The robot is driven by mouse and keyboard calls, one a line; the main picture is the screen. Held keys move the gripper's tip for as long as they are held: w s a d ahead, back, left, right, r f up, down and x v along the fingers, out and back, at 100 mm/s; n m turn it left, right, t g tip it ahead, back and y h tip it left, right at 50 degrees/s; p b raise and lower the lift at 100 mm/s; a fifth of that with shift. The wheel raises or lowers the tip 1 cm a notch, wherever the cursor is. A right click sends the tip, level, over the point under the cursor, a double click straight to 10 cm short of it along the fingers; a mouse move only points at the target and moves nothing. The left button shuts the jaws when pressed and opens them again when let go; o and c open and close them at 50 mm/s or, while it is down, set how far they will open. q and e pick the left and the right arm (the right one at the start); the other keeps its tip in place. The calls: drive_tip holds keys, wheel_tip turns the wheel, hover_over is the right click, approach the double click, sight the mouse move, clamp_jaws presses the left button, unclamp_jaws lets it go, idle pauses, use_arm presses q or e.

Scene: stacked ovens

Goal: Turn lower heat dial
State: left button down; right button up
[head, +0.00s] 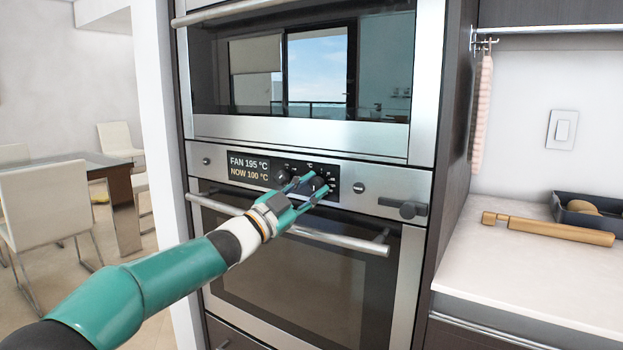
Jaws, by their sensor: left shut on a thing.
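The lower oven's control panel (217,161) is a steel strip with a black display (248,168) reading "FAN 195 °C" and "NOW 100 °C". A dark round dial (282,176) sits just right of the display. The heat dial (319,184), with temperature marks around it, is further right on the same black strip. My left gripper (317,188) is at the heat dial, its green fingers shut around it; they hide part of the dial. My right gripper is not in view.
The lower oven's handle bar (340,241) runs just below the dials, under my left gripper. The upper oven (300,75) is above. A counter at right holds a wooden tool (550,229) and a dark tray (565,215). A table and chairs stand at left.

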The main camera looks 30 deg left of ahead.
use_arm(q)
drive_tip(key=shift+w+f+m+g+h+p, duration=0.1)
drive_tip(key=shift+f+m+g+h+p, duration=0.25)
drive_tip(key=shift+m, duration=0.35)
drive_tip(key=c, duration=0.9)
unclamp_jaws()
drive_tip(key=shift+r, duration=0.15)
drive_tip(key=shift+o, duration=0.2)
drive_tip(key=shift+r, duration=0.1)
drive_tip(key=shift+s+a, duration=0.1)
drive_tip(key=shift+s, duration=0.2)
drive_tip(key=v, duration=1.1)
drive_tip(key=shift+s+f, duration=0.2)
drive_tip(key=shift+f, duration=0.05)
